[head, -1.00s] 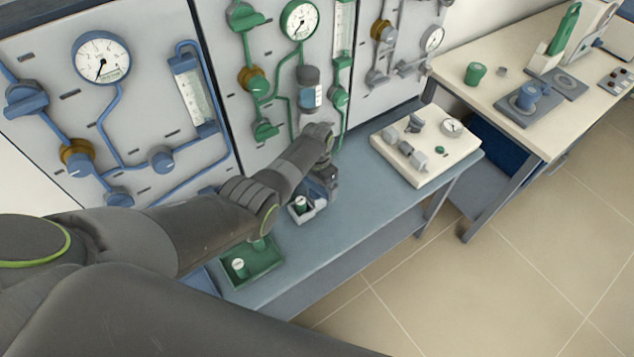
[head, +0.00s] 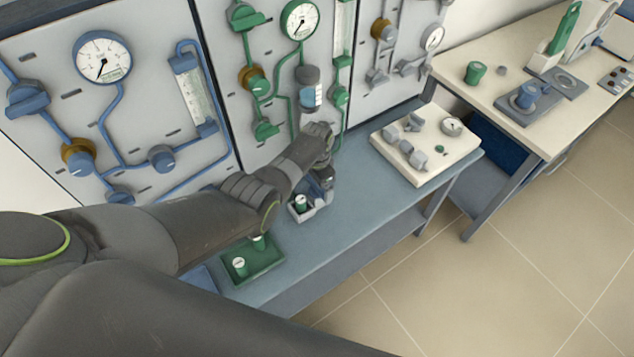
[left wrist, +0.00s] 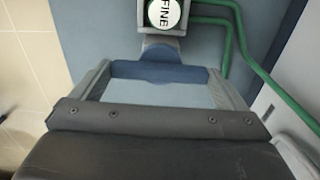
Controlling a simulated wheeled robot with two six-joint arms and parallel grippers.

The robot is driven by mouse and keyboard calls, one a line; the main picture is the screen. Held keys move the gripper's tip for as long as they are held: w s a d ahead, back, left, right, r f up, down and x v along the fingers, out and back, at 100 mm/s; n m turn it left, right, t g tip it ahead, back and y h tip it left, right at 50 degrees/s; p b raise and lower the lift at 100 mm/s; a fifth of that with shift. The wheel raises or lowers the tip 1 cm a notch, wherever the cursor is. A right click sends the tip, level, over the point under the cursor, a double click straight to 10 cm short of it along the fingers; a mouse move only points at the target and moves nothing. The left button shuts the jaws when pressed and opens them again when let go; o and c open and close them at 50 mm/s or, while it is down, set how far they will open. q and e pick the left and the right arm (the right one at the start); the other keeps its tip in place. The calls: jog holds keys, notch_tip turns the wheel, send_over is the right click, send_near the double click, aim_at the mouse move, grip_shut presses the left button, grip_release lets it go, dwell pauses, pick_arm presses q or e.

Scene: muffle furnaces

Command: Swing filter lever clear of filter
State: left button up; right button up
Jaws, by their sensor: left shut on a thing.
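The filter (head: 301,203) is a small green cylinder with a pale top, standing in a grey holder on the blue-grey bench. In the left wrist view the filter's white top (left wrist: 164,13) reads "FINE" at the top edge. My left gripper (head: 325,180) is just behind and right of the filter, low over the bench. In the left wrist view my left gripper (left wrist: 160,82) is shut on a blue bar, which I take as the filter lever (left wrist: 160,72). The bar spans between the fingers, and the filter top shows uncovered beyond it. My right gripper is not in view.
A green tray (head: 267,270) with small green-and-white pieces sits at the bench front. Gauge panels with blue, green and grey piping stand behind. A beige block (head: 440,165) with grey fittings lies on the right. The bench between holder and block is clear.

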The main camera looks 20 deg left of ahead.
pick_arm(q)
jog(key=o, duration=0.6)
jog(key=shift+r, duration=0.1)
notch_tip(320, 180, up, 6)
jog(key=shift+r+p, duration=0.1)
jog(key=shift+p, duration=0.85)
notch_tip(320, 180, up, 11)
jog(key=shift+r+b, duration=0.1)
jog(key=shift+b, duration=0.4)
